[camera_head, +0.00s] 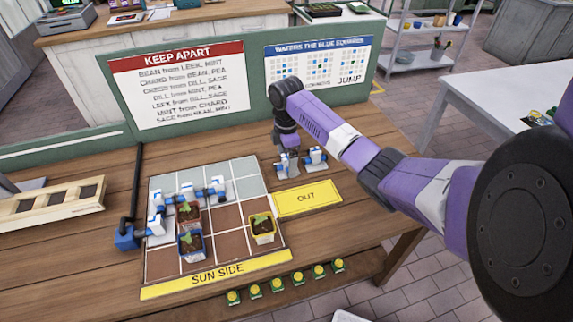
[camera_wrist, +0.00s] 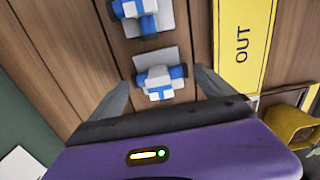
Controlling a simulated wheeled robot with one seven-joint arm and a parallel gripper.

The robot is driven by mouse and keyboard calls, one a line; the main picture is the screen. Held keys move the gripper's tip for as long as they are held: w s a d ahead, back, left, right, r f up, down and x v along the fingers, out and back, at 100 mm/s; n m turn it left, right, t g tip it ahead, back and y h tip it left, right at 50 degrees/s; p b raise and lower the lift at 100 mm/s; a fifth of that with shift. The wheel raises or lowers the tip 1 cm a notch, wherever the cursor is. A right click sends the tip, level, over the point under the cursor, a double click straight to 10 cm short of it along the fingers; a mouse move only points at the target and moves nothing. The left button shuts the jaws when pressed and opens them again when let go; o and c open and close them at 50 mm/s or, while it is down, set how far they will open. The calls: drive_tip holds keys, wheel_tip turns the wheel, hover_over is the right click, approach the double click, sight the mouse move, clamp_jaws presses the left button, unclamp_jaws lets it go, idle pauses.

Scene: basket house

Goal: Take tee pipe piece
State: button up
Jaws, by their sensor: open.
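Two white-and-blue pipe pieces stand on small grey plates on the wooden table. The nearer one in the wrist view (camera_wrist: 160,79) has blue ends left and right of a white body, like a tee; it is the left one in the head view (camera_head: 286,164). The other piece (camera_wrist: 138,12) is right of it in the head view (camera_head: 314,156); its exact shape is unclear. My gripper (camera_wrist: 163,88) is open and points down over the tee-like piece, which shows between the fingers. Whether the fingers touch it cannot be told. The head view partly hides the gripper (camera_head: 288,150).
A yellow OUT mat (camera_head: 307,198) lies in front of the pieces. Left is a tiled grid (camera_head: 218,240) with a pipe run (camera_head: 172,202) and potted seedlings (camera_head: 262,228). A green board with signs (camera_head: 180,80) stands behind. Small yellow-green items (camera_head: 278,284) line the front edge.

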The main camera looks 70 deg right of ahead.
drive_tip(key=shift+f, duration=1.15)
drive_tip(key=c, duration=1.5)
drive_tip(key=shift+r, duration=0.1)
